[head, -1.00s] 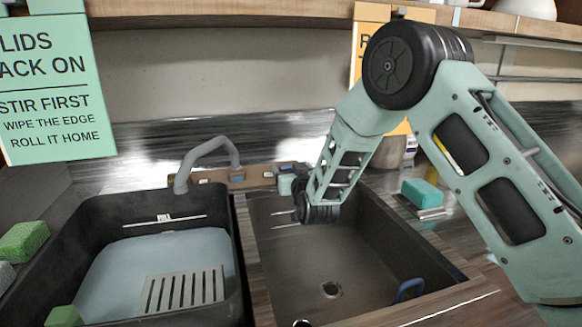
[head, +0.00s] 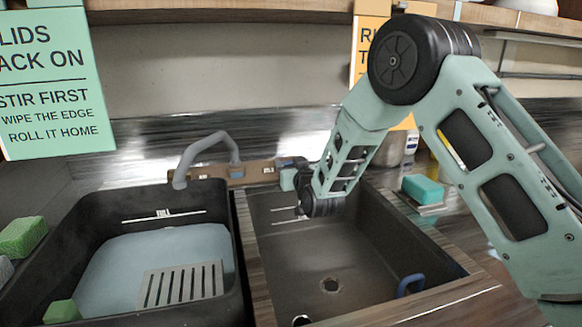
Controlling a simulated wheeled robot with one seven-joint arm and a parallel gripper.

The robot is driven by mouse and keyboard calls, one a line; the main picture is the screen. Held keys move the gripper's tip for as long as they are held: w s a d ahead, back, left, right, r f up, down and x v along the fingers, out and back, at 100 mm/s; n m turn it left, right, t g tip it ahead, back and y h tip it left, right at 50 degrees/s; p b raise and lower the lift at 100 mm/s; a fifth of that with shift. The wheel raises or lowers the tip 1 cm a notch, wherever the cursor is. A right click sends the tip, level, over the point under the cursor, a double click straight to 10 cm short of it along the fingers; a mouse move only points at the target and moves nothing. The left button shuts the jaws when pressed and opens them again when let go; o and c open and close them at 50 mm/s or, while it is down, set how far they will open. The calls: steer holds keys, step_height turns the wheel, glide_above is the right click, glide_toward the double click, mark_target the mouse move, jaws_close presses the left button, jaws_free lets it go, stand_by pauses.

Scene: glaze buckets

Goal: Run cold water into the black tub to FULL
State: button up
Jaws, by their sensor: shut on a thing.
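The black tub (head: 50,212) stands at the left, with pale blue water (head: 110,262) in it. The water surface lies a little below the FULL line (head: 165,217) on the back wall. The grey spout (head: 208,140) arches from the wooden tap board (head: 212,173) to above the tub's back edge; I make out no stream. My gripper (head: 289,179) is at the right end of the board, shut on a tap handle there. The wrist and the small scale hide most of the handle and the fingertips.
A slotted grey grate (head: 183,286) shows in the tub. Green sponges (head: 22,237) lie left. A teal sponge (head: 423,189) sits on the right counter.

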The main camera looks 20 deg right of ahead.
steer(key=n+y+b, duration=0.2)
steer(key=n+y, duration=0.1)
steer(key=n, duration=0.1)
steer(key=shift+d+f+g, duration=0.1)
steer(key=shift+d+g, duration=0.05)
steer(key=shift+g, duration=0.25)
steer(key=shift+n+g+y+b, duration=0.3)
steer(key=shift+n+g+y, duration=0.7)
steer(key=shift+n+y, duration=0.9)
steer(key=shift+n, duration=0.3)
steer(key=o, duration=1)
steer(key=v, duration=0.5)
steer(key=b+v, duration=0.1)
steer(key=v, duration=1.1)
steer(key=shift+s+d+r, duration=0.15)
steer(key=shift+r, duration=0.15)
